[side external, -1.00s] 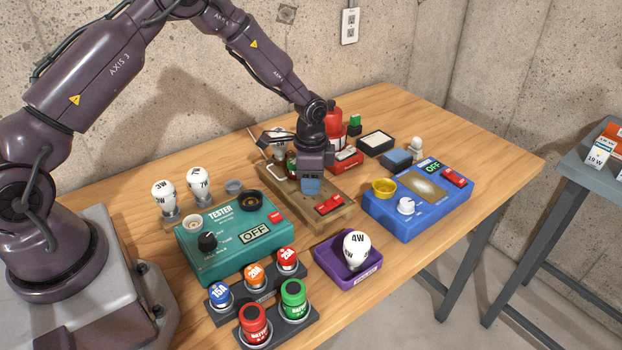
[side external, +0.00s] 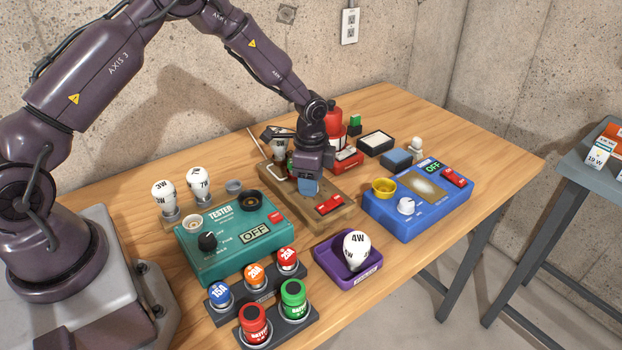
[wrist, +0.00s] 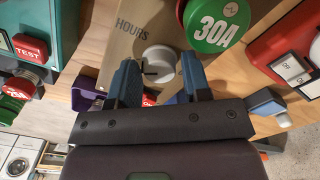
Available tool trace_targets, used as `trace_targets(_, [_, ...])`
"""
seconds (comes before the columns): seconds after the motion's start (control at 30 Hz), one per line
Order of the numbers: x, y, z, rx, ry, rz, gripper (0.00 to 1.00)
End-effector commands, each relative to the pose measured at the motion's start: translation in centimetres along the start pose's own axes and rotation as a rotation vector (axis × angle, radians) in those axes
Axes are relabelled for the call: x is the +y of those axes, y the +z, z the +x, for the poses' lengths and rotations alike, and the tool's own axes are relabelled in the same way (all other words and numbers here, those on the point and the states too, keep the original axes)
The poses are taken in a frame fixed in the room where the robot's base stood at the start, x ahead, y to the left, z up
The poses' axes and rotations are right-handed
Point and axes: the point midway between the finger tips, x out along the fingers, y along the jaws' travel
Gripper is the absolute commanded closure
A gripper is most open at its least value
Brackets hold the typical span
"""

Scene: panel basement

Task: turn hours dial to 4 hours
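The hours dial is a white round knob (wrist: 158,60) beside the printed word HOURS (wrist: 132,27) on a tan panel in the wrist view. A dark pointer mark shows on the knob, but I cannot read its setting. My gripper (wrist: 160,66) is open, with one blue finger on each side of the knob and small gaps apparent between. In the side external view, my gripper (side external: 306,190) is low over the wooden panel (side external: 345,216), and it hides the dial there.
A green 30A fuse (wrist: 218,22) is close to the dial. Red switches (side external: 329,205) sit on the panel. A teal tester (side external: 235,262) is to the left, a blue box (side external: 420,222) to the right, and a purple tray (side external: 365,279) with a bulb in front.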

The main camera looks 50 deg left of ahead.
Motion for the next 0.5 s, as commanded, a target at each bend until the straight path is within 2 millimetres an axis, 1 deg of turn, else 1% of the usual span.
trace_targets(0.03, [0.0,0.0,0.0,0.0,0.0,0.0,0.44])
trace_targets(0.07, [0.0,0.0,0.0,0.001,0.0,0.0,0.41])
trace_targets(0.33, [0.0,0.0,0.0,0.001,0.0,-0.002,0.41])
trace_targets(0.43, [0.0,0.0,-0.6,0.002,-0.001,-0.002,0.41])
trace_targets(0.5, [-0.1,-0.1,-1.6,0.003,-0.003,-0.002,0.41])
